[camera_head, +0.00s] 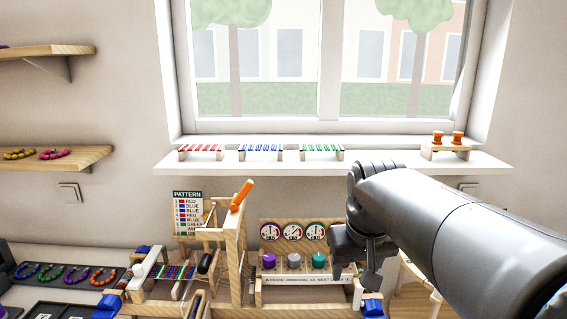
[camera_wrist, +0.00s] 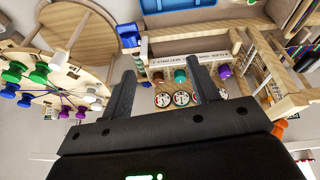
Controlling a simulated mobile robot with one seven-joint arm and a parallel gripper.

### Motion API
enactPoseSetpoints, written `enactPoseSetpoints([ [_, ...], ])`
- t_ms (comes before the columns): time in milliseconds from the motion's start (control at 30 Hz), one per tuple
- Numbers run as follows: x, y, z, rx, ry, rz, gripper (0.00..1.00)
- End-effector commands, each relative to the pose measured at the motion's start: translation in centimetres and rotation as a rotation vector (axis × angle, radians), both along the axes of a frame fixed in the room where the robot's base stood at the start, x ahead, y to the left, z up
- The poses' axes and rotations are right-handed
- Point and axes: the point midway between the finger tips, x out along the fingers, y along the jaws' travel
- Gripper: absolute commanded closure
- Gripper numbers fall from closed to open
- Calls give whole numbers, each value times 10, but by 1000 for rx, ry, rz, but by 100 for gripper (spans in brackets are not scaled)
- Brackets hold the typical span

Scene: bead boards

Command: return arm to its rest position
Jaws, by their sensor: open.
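My gripper (camera_head: 355,272) hangs at the end of my dark grey arm, which enters from the right in the head view. It is in front of the wall and by the right end of a wooden dial board (camera_head: 271,249). In the wrist view my gripper (camera_wrist: 163,70) shows two dark fingers spread apart with nothing held between them. The dial board (camera_wrist: 195,60), with its round dials and coloured knobs, shows beyond and between the fingers, upside down. I cannot tell the exact gap between the gripper and the board.
A wooden frame with an orange-handled tool (camera_head: 241,195) stands left of the dial board. A pattern card (camera_head: 188,212) is behind it. A white window sill (camera_head: 380,160) carries bead racks. A round board with coloured pegs (camera_wrist: 55,85) is left in the wrist view, near a wooden stool (camera_wrist: 75,35).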

Motion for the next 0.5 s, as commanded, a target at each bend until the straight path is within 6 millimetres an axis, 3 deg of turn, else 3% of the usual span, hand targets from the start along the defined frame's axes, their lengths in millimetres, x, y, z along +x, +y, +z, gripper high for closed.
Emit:
enactPoseSetpoints([
  [100,-37,-5,-9,11,-49,-25,45],
  [300,-90,-12,-34,36,-126,-62,45],
  [500,-122,-15,-57,57,-174,-86,45],
])
